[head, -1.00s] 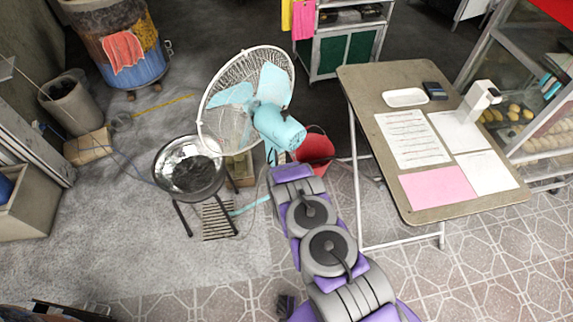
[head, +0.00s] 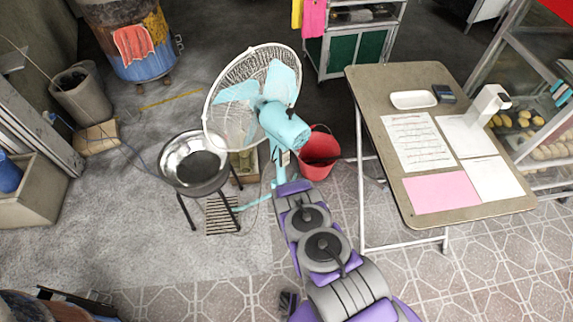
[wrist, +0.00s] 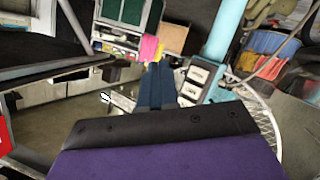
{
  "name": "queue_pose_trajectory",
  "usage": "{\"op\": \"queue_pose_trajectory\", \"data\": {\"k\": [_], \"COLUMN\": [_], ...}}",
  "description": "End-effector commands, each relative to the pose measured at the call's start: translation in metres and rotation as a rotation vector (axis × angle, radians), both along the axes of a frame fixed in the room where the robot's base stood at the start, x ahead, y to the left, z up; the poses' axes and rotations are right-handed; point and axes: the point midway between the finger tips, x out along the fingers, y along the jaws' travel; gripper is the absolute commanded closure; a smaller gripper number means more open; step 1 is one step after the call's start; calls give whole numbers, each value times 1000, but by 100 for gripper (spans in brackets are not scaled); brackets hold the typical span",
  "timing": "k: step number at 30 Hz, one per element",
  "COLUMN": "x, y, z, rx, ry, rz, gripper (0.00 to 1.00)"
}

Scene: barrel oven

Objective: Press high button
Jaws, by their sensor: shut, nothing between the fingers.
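The teal fan (head: 284,126) with its white wire cage stands on a teal post. A small pale control box (head: 286,158) shows on the post, just above the end of my arm in the head view. In the wrist view the post (wrist: 226,32) is right of centre, and the box shows pale buttons (wrist: 200,75) in a row. The picture does not tell which one is the high button. My gripper (wrist: 155,72) is shut and empty, its dark blue fingers just left of the buttons. I see no clear contact. The fingers are hard to make out in the head view.
A red bucket (head: 318,150) stands right of the fan post. A metal bowl on a stand (head: 170,172) is at its left. A folding table (head: 465,215) with papers is at the right.

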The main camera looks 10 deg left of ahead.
Motion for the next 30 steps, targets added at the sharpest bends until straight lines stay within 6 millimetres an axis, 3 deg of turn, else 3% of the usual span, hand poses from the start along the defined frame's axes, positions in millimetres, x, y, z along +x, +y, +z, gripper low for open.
{"op": "queue_pose_trajectory", "data": {"k": [18, 30], "x": [50, 58], "y": [51, 59], "z": [-3, 0], "rx": [1, 1], "ry": [1, -1], "rz": [1, 0], "gripper": [100, 100]}}
